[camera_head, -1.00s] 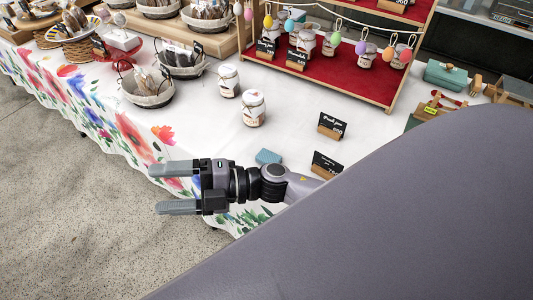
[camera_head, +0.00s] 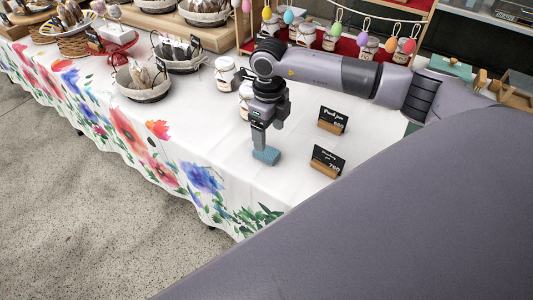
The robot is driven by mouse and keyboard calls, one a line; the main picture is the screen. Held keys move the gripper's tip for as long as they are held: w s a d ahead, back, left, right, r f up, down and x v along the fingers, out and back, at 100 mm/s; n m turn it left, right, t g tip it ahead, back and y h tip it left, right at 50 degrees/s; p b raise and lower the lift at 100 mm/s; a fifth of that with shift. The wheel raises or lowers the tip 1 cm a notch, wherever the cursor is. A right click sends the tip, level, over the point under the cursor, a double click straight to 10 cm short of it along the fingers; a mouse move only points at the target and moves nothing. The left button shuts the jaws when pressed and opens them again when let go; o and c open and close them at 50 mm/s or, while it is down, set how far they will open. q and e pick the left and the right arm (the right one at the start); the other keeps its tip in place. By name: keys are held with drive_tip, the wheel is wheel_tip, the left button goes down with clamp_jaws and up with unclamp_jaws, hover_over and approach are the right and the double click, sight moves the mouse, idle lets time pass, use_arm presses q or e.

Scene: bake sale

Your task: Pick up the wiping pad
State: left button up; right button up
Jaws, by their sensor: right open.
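The wiping pad (camera_head: 267,156) is a small blue block lying on the white tablecloth near the table's front edge. My right gripper (camera_head: 263,146) points down directly over the pad, with its fingertips at the pad's upper part. The jaws are open, and one finger partly hides the other. I cannot tell whether the fingers touch the pad. My left gripper is not in view.
Two black price signs, one farther back (camera_head: 332,121) and one nearer (camera_head: 326,161), stand right of the pad. White-lidded jars (camera_head: 225,74) stand behind my gripper. The cloth (camera_head: 215,150) left of the pad is clear.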

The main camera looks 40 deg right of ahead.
sight(267, 154)
drive_tip(key=f, duration=0.6)
drive_tip(key=shift+a, duration=0.35)
drive_tip(key=shift+r, duration=0.1)
drive_tip(key=c, duration=1.1)
